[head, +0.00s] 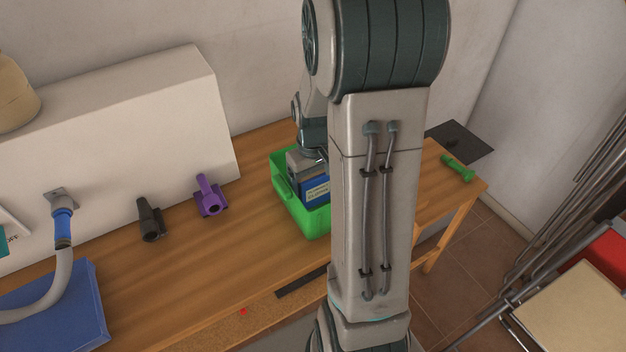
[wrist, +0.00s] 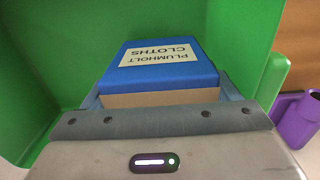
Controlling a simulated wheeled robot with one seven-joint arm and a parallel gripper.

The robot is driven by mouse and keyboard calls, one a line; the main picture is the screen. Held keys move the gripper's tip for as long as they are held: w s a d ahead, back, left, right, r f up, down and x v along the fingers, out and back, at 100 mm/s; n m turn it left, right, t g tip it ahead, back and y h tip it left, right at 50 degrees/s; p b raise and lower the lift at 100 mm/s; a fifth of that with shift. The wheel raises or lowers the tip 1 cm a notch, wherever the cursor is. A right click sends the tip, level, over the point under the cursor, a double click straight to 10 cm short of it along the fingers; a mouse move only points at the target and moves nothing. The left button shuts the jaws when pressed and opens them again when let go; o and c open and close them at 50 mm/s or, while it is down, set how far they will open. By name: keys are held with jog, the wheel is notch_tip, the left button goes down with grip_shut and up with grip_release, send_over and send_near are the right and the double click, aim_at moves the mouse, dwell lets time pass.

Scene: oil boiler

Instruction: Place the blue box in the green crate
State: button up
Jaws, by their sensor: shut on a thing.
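The blue box (head: 316,188) is inside the green crate (head: 313,223) on the wooden table. In the wrist view the blue box (wrist: 160,72) has a pale label reading "PLUMHOLT CLOTHS" and a tan lower side. The green crate's walls (wrist: 60,50) rise around it. My gripper (head: 306,165) reaches down into the crate and is shut on the blue box; in the wrist view its jaws (wrist: 160,100) flank the box. My arm hides the crate's right part in the head view. I cannot tell whether the box touches the crate floor.
A purple holder (head: 210,197) and a black one (head: 151,220) stand left of the crate. A blue folder-like object (head: 60,310) and a grey hose (head: 62,270) are at far left. A green dumbbell-shaped object (head: 458,168) lies at the table's right end. A white block (head: 120,140) stands behind.

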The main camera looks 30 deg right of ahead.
jog(key=shift+f, duration=0.35)
jog(key=shift+f, duration=0.15)
jog(key=o, duration=0.8)
jog(key=shift+c, duration=0.2)
